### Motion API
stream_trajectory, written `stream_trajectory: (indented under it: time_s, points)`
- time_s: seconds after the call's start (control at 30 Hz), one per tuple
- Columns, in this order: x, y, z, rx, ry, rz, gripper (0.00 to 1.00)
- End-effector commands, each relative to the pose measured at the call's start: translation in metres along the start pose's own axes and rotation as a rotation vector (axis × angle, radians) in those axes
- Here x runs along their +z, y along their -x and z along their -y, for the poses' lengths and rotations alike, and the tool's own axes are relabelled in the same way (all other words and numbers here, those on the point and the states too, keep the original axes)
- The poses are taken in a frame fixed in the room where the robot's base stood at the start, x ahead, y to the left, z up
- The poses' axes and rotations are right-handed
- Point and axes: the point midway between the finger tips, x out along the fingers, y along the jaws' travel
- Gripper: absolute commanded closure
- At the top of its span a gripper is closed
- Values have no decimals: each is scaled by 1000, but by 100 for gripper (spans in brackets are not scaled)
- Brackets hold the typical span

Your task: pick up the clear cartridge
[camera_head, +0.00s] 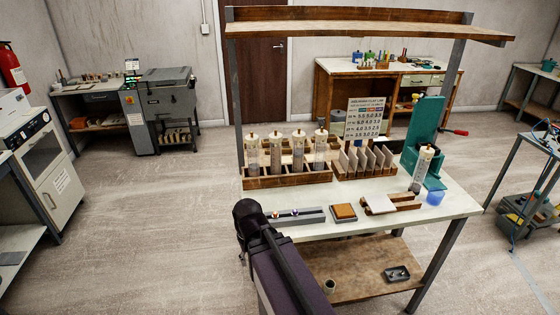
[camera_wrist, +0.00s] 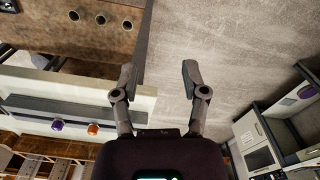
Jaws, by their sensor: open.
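Several upright, see-through cartridges with brass-coloured tops stand in a wooden rack (camera_head: 290,179) at the back left of the workbench; the leftmost is a cartridge (camera_head: 253,155). Another clear cartridge (camera_head: 422,168) stands, slightly tilted, at the green press (camera_head: 426,130) on the right. I cannot tell which one the task means. My gripper (camera_wrist: 158,73) is open and empty in the wrist view, its two fingers apart over bare floor beside the bench. In the head view my arm reaches the bench's left front edge, left of and below the rack; the fingertips are hidden there.
On the bench (camera_head: 450,205) are a grey bar (camera_head: 297,217) with coloured knobs, a brown-topped block (camera_head: 344,212), a wooden slotted rack (camera_head: 365,172), a sign (camera_head: 365,117) and a blue cup (camera_head: 435,197). An overhead shelf (camera_head: 360,25) spans the bench. Floor to the left is clear.

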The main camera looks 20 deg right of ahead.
Motion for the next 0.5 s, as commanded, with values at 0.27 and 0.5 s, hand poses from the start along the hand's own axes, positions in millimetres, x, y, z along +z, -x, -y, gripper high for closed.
stream_trajectory:
  time_s: [0.27,0.5]
  points:
    - [-8,0,-2,-19,10,-16,0]
    - [-54,5,-4,-124,79,-127,0]
